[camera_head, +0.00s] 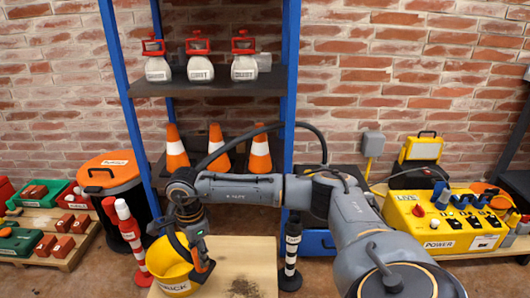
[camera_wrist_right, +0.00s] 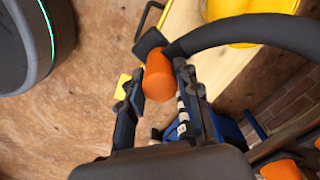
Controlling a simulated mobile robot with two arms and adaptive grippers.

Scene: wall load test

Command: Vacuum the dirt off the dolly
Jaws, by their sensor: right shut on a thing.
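The dolly (camera_head: 255,252) is a pale wooden platform at the bottom centre of the head view, and its edge shows in the wrist view (camera_wrist_right: 186,28). A dark patch of dirt (camera_head: 243,287) lies on it. A yellow bucket (camera_head: 168,262) labelled BRICK stands at its left side. My right gripper (camera_head: 192,232) is beside and above the bucket. It is shut on an orange and black vacuum tool (camera_head: 202,262); its orange grip (camera_wrist_right: 158,76) sits between the fingers in the wrist view. A black hose (camera_wrist_right: 245,30) curves from it. My left gripper is out of view.
A blue-framed shelf (camera_head: 215,88) with canisters stands behind, orange-white cones (camera_head: 216,147) below. A black-white post (camera_head: 291,248) is close right. A yellow power box (camera_head: 440,222) stands far right.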

